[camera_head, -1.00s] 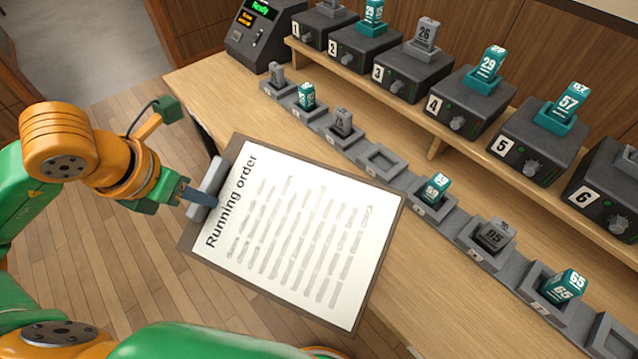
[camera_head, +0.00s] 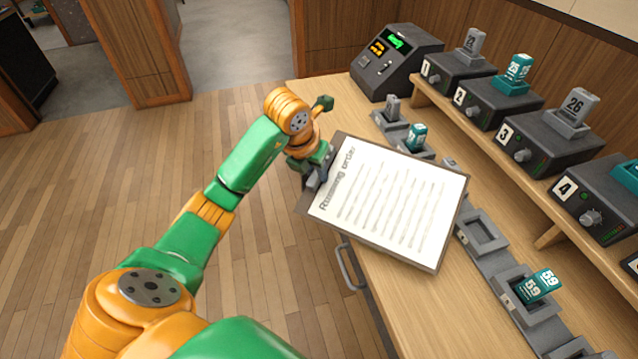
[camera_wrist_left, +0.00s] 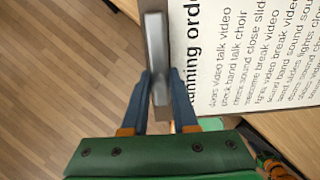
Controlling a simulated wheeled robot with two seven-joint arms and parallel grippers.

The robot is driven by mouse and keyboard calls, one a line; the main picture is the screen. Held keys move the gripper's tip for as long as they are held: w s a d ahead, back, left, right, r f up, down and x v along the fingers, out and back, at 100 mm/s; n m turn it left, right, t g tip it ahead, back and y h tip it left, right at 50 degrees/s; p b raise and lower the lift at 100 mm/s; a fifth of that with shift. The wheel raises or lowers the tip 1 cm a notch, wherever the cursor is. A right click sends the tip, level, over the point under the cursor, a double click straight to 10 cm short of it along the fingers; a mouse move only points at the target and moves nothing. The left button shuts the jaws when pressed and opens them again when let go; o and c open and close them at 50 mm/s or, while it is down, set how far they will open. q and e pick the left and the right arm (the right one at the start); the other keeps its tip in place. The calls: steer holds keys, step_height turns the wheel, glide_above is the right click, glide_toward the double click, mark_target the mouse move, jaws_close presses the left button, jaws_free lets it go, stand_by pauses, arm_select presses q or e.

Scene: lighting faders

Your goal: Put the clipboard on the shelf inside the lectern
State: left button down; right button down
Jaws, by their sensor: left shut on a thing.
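The clipboard (camera_head: 388,205) is a brown board with a white "Running order" sheet. My left gripper (camera_head: 322,172) is shut on its grey metal clip, at the board's left edge in the head view. The board is held out over the left edge of the desk, with its face up and tilted toward the camera. In the left wrist view the two blue fingers (camera_wrist_left: 160,95) sit either side of the clip (camera_wrist_left: 156,62), and the sheet (camera_wrist_left: 250,55) fills the upper right. I cannot make out a lectern or its inner shelf. My right gripper is not in view.
The wooden desk (camera_head: 385,300) carries a row of grey sockets (camera_head: 482,232) with teal and grey blocks. Numbered black units (camera_head: 540,130) stand on a raised shelf behind. A console (camera_head: 395,58) with a lit display is at the far end. Open wooden floor (camera_head: 60,220) lies left.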

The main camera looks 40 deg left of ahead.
arm_select(q)
steer(key=shift+s+p+x, duration=0.15)
steer(key=shift+s+x, duration=0.05)
steer(key=shift+x, duration=0.75)
steer(key=shift+s+p+x, duration=0.15)
steer(key=shift+s+x, duration=0.05)
steer(key=shift+x, duration=0.8)
steer(key=shift+f, duration=0.2)
steer(key=shift+f, duration=0.15)
steer(key=c, duration=0.7)
jaws_free()
